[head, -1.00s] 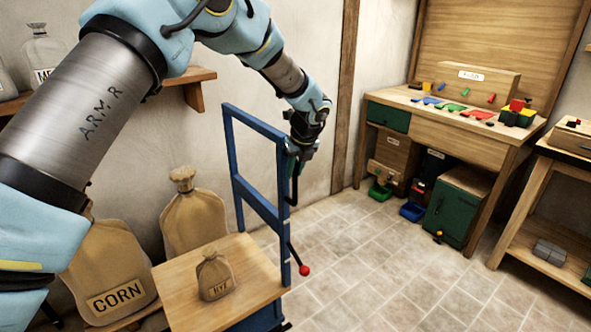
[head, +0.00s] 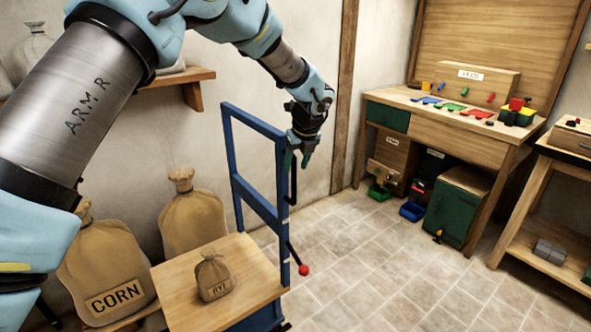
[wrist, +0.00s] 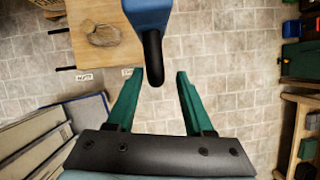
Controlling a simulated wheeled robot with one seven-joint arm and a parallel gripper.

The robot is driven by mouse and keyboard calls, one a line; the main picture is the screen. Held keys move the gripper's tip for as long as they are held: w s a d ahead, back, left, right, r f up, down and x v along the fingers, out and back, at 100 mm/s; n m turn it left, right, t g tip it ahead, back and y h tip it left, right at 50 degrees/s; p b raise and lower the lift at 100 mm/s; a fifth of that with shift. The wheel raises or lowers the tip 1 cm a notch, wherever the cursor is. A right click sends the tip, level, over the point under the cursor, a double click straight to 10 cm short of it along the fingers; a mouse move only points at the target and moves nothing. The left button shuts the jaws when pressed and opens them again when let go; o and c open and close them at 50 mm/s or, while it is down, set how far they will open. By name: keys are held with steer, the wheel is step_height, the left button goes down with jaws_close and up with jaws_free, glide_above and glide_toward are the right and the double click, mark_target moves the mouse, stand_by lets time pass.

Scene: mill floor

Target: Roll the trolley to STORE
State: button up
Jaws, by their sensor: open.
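The trolley has a blue upright frame (head: 232,155) and a wooden deck (head: 178,293), with a small sack marked RYE (head: 213,279) on the deck. A lever with a red ball (head: 303,270) sticks out low beside the frame. My gripper (head: 301,160) is open at the frame's right upright, pointing down. In the wrist view, a black grip (wrist: 153,58) on the blue frame reaches between the green fingertips, with gaps on both sides. The deck also shows in the wrist view (wrist: 98,64). No place labelled STORE is readable.
Sacks, one marked CORN (head: 105,270), stand left of the trolley against the wall, below a shelf (head: 180,82). A workbench (head: 455,120) with coloured pieces and bins underneath stands at the back right. Another wooden bench (head: 555,200) is at the right edge. The tiled floor (head: 370,260) between is clear.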

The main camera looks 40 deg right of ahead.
steer(key=b+v, duration=0.2)
steer(key=v, duration=0.7)
steer(key=shift+f, duration=0.1)
steer(key=w+a+f+n+g, duration=0.1)
steer(key=w+a+n, duration=0.4)
steer(key=a, duration=0.5)
steer(key=w+a+f+n+y, duration=0.1)
steer(key=w+a+n, duration=0.3)
steer(key=a+n, duration=0.45)
steer(key=w+a+f+n+g, duration=0.1)
steer(key=w+a+n, duration=0.3)
steer(key=a, duration=0.8)
steer(key=s+a+f+n, duration=0.1)
steer(key=s+a+n, duration=0.3)
steer(key=a+n, duration=0.6)
steer(key=s+a+f+n, duration=0.2)
steer(key=s+a+n, duration=0.3)
steer(key=a+n, duration=0.6)
steer(key=a, duration=0.5)
steer(key=shift+s+g, duration=0.2)
steer(key=shift+g, duration=0.1)
steer(key=shift+a, duration=0.1)
